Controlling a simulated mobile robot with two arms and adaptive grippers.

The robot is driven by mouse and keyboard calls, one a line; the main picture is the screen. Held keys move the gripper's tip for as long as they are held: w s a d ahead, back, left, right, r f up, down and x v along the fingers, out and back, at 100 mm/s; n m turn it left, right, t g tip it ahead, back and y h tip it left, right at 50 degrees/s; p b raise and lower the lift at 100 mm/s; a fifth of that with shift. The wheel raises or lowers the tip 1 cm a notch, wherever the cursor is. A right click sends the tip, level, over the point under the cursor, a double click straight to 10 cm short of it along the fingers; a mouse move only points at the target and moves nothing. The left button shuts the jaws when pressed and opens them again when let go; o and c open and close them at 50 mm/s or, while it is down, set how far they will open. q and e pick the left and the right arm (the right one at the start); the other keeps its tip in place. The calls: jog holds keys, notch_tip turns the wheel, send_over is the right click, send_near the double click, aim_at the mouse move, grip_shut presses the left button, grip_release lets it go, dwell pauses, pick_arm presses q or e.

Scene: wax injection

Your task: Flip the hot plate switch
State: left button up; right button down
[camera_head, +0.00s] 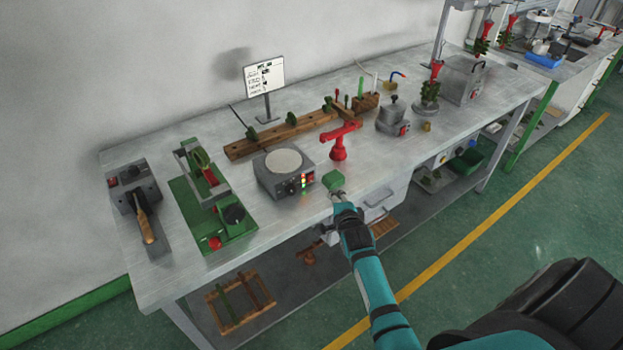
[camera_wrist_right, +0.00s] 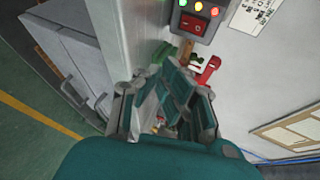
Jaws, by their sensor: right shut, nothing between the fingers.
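The hot plate (camera_head: 284,172) is a grey box with a round pale top, standing on the workbench. Its front panel (camera_head: 304,184) has lit indicator lights. In the right wrist view the panel shows at the top edge, with red, yellow and green lights and a red rocker switch (camera_wrist_right: 192,25). I cannot tell the switch's position. My right gripper (camera_head: 338,196) is shut and empty at the bench's front edge, to the right of the panel and apart from it. It also shows in the right wrist view (camera_wrist_right: 168,82), below the switch. My left gripper is not in view.
A red stand (camera_head: 340,142) is right of the hot plate. A green clamp device (camera_head: 212,205) stands to its left. A wooden rack (camera_head: 280,132) and a sign (camera_head: 264,76) are behind it.

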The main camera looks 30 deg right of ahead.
aim_at(311, 178)
jog(key=w+b, duration=0.1)
jog(key=w, duration=0.1)
jog(key=w+b, duration=0.1)
jog(key=w, duration=0.1)
jog(key=shift+w+a+r, duration=0.15)
jog(key=shift+w, duration=0.25)
jog(key=shift+w+r, duration=0.2)
jog(key=shift+w, duration=0.5)
jog(key=shift+w+a, duration=0.1)
dwell(0.5)
jog(key=shift+w+b, duration=0.3)
jog(key=shift+w+r, duration=0.1)
jog(key=shift+w, duration=0.2)
dwell(0.6)
jog(key=shift+s+p, duration=0.45)
jog(key=shift+s, duration=0.3)
jog(key=shift+s, duration=0.1)
